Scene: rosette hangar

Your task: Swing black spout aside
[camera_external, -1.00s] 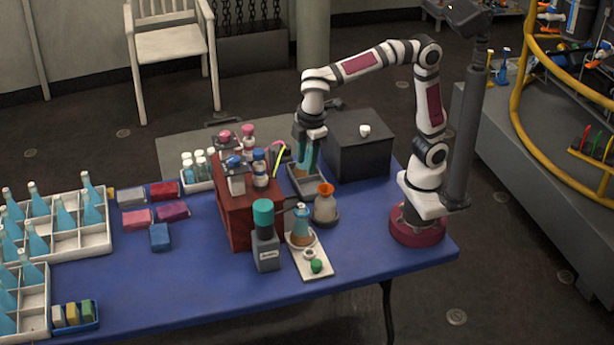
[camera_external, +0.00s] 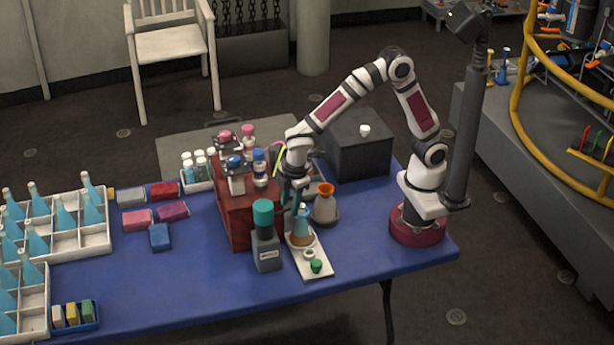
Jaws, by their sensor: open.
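A grey dispenser (camera_external: 266,248) with a teal cap stands at the front of the table. A thin dark spout (camera_external: 284,212) seems to reach right from it, toward the top of a flask (camera_external: 301,231) with blue glass and a brown lower part. The flask stands on a pale tray (camera_external: 314,264). My gripper (camera_external: 296,204) points down just above the flask, close to the spout's outer end. It is open and holds nothing that I can see. The arm partly hides the spout, and I cannot tell whether the fingers touch it.
A red rack (camera_external: 235,215) with several capped bottles stands close on the left. A grey vessel with an orange funnel (camera_external: 325,203) is close on the right. A black box (camera_external: 360,152) stands behind. Blue table (camera_external: 400,258) is clear toward the front right.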

